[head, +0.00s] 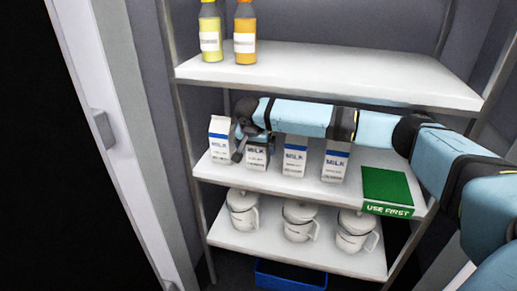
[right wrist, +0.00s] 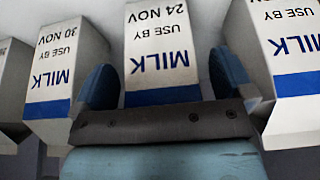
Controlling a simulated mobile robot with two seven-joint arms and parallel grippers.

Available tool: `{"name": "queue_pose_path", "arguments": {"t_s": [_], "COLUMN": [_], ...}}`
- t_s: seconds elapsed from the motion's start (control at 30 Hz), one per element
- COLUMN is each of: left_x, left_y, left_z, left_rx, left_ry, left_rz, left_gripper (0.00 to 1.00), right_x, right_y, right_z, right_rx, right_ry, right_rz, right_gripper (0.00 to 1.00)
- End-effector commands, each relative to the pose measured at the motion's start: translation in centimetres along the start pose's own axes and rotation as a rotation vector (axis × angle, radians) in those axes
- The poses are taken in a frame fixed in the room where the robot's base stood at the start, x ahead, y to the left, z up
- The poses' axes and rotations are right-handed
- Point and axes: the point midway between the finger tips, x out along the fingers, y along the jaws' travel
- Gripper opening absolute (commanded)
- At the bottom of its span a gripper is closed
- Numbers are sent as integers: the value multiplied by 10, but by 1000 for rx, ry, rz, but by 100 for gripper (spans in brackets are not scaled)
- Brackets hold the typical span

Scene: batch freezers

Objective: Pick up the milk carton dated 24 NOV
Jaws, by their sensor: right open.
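Several white milk cartons with blue bands stand in a row on the middle shelf in the head view. The carton dated 24 NOV (right wrist: 160,40) is in the middle of the right wrist view, upside down there, between the two open fingers of my right gripper (right wrist: 163,82). In the head view this carton (head: 257,158) is second from the left, partly hidden by my right gripper (head: 250,142). I cannot tell whether the fingers touch it. My left gripper is not in view.
A carton dated 30 NOV (right wrist: 58,70) and another carton (right wrist: 288,60) flank it closely. A green USE FIRST mat (head: 387,187) lies bare at the shelf's right. Bottles (head: 245,35) stand above, lidded white jugs (head: 300,220) below, with a blue crate (head: 290,276) underneath.

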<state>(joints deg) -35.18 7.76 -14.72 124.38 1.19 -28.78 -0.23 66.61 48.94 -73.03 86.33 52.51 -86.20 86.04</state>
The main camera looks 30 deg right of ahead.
Motion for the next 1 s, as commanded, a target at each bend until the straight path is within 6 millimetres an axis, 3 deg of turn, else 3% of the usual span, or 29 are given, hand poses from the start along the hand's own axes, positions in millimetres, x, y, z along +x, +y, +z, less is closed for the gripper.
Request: {"name": "queue_pose_path", "arguments": {"t_s": [0.1,0.4,0.67,0.87,1.0], "left_x": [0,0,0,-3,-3], "left_y": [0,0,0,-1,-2], "left_z": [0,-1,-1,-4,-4], "left_rx": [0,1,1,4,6], "left_ry": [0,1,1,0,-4], "left_rz": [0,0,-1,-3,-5], "left_gripper": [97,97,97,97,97], "right_x": [0,-2,-3,-17,-25], "right_y": [0,0,0,-1,-1], "right_z": [0,0,-1,-7,18], "right_rx": [0,1,1,2,-5], "right_ry": [0,1,1,1,-2], "right_rz": [0,-2,-2,-3,-3], "right_gripper": [98,32,32,32,32]}}
